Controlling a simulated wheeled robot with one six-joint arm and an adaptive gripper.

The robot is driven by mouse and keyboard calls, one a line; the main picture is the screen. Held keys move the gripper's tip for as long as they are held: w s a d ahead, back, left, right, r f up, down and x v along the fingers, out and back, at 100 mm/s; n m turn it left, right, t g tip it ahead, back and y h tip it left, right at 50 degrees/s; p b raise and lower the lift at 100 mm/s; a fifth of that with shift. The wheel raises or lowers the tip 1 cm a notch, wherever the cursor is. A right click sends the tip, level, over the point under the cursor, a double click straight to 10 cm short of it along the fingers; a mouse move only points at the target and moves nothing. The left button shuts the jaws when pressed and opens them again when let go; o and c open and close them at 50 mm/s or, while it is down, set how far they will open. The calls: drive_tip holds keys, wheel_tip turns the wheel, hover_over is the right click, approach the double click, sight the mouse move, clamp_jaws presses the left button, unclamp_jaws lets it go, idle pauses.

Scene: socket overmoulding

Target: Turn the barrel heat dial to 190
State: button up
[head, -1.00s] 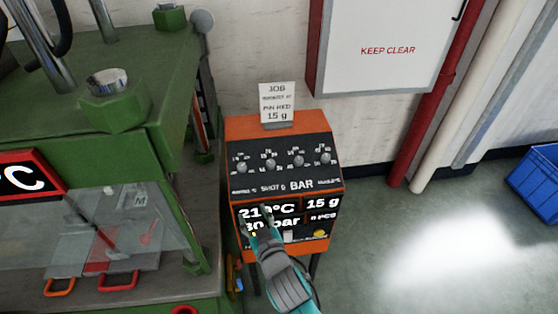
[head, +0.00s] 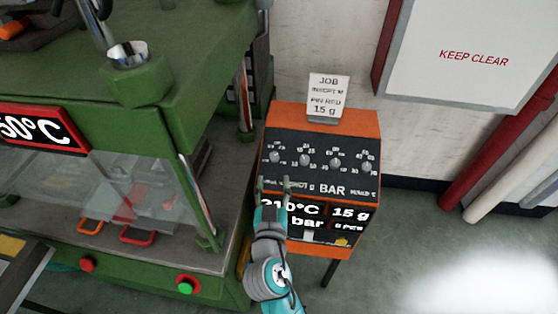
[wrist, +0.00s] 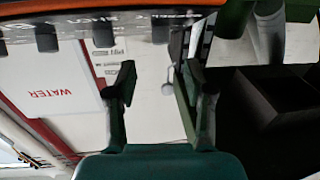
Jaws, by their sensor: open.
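The orange control box (head: 283,116) has a black sloped panel with a row of grey dials. The leftmost dial (head: 275,157) is probably the barrel heat dial; the lettering below it is partly hidden by my gripper. The display (head: 303,209) below reads about 210°C, its first digit partly covered, with 15 g and bar readings. My gripper (head: 272,184) is open and empty, its fingertips just below the leftmost dial, apparently apart from it. In the wrist view, my gripper (wrist: 160,88) has its fingers spread, and several dials (wrist: 103,36) hang along the top edge.
A job card (head: 327,95) reading 15 g stands on the box. The green press (head: 165,105) with its clear guard stands close on the left. A white KEEP CLEAR cabinet (head: 470,40) and a red pipe (head: 510,140) are at right. Floor right of the box is open.

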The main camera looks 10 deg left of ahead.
sight(274, 159)
drive_tip(key=w, duration=0.7)
drive_tip(key=shift+w+a, duration=0.35)
drive_tip(key=shift+a, duration=0.05)
clamp_jaws()
